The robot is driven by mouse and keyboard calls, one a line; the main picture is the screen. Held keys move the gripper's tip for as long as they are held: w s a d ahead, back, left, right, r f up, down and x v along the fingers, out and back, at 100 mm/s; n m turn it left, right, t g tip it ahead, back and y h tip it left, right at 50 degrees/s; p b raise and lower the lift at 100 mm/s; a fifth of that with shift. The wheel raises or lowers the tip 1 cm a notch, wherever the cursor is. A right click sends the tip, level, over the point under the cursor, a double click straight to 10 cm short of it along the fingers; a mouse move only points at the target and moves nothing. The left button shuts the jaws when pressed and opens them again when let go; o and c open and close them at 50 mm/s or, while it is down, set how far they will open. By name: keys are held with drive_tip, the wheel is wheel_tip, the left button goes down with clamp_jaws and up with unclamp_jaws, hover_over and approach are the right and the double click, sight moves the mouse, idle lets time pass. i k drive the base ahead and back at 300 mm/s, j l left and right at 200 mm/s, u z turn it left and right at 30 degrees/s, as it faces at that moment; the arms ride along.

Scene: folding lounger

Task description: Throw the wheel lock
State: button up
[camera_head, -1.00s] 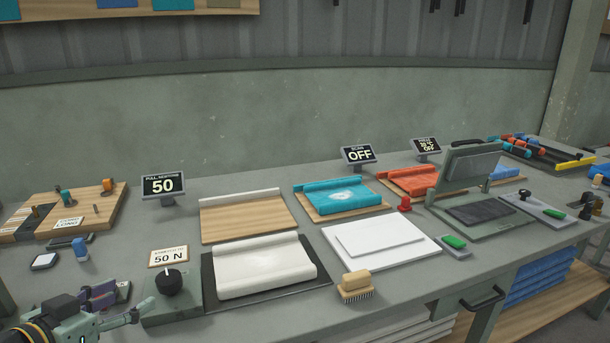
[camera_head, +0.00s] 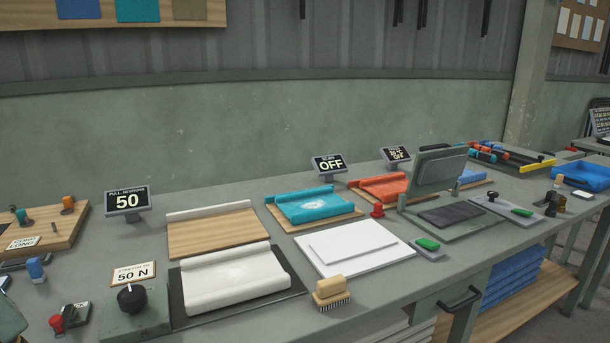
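I cannot pick out a wheel lock or a lounger in this view. My gripper is not in view; only a dark green edge, perhaps part of my arm, shows at the lower left corner. A small red knob (camera_head: 57,323) beside a black block (camera_head: 76,316) is at the lower left of the grey workbench (camera_head: 385,308).
A white roll on a black mat (camera_head: 285,296), a teal roll (camera_head: 316,204), a white slab (camera_head: 355,245), a brush (camera_head: 332,292) and a hinged press (camera_head: 438,170) crowd the bench. Floor shows at the right, beside a wooden lower shelf (camera_head: 510,302).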

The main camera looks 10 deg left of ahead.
sight(63, 317)
drive_tip(key=u, duration=1.4)
